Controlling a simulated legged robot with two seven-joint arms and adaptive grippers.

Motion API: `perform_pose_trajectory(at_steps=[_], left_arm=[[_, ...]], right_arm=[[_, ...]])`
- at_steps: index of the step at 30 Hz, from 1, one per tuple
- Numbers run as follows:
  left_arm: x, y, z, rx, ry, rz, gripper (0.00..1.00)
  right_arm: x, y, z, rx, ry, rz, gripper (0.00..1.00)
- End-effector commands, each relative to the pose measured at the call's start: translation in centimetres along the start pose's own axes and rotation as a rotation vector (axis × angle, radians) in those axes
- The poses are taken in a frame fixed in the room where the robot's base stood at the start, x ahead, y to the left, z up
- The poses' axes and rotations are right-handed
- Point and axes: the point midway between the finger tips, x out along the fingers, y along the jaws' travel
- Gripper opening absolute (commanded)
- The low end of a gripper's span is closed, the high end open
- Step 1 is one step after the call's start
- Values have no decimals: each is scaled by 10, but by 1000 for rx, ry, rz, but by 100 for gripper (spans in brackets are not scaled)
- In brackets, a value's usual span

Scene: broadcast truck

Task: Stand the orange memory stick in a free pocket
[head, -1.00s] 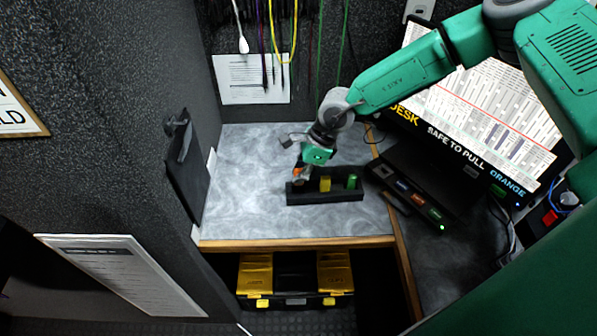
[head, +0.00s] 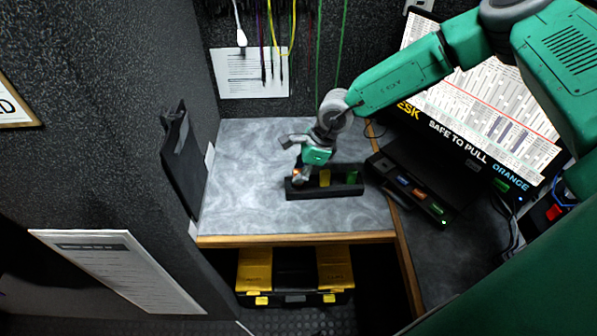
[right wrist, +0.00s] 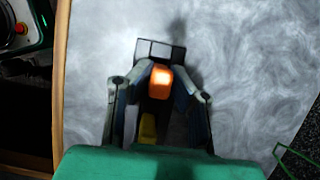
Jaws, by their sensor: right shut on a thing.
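The black pocket rack (head: 325,194) lies on the grey desk. A yellow stick (head: 325,177) stands in its middle part and a green stick (head: 352,177) stands towards its right end. My right gripper (head: 298,176) is over the rack's left end, shut on the orange memory stick (right wrist: 160,82). In the right wrist view the stick's glowing orange top sits between the fingertips, and the yellow stick (right wrist: 148,128) shows nearer the palm. The stick's lower end is hidden, so I cannot tell how deep it sits in a pocket. My left gripper is not in view.
A black dock (head: 418,194) with coloured lights sits to the right, below the tilted monitor (head: 480,130). Cables (head: 280,40) hang at the back wall. The desk (head: 245,190) left of the rack is clear. A yellow-and-black toolbox (head: 295,275) stands below.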

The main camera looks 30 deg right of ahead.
Motion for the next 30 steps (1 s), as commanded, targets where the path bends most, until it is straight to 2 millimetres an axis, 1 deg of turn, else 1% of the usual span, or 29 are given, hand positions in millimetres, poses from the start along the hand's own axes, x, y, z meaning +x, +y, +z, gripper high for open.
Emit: perform_pose_trajectory(at_steps=[9,10,12,20,23,26,29,30], left_arm=[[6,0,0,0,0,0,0],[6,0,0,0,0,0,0],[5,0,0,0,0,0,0],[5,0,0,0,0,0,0],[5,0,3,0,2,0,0],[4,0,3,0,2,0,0],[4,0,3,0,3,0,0],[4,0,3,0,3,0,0]], right_arm=[[8,0,-3,0,0,0,0],[8,0,-3,0,0,0,19],[8,0,-3,0,0,0,40],[7,0,-3,0,0,0,40],[4,0,-3,0,-1,-1,40],[-6,-2,-3,2,-1,-2,40],[-25,-2,-3,2,-4,-3,40],[-34,-2,-3,1,-4,-3,40]])
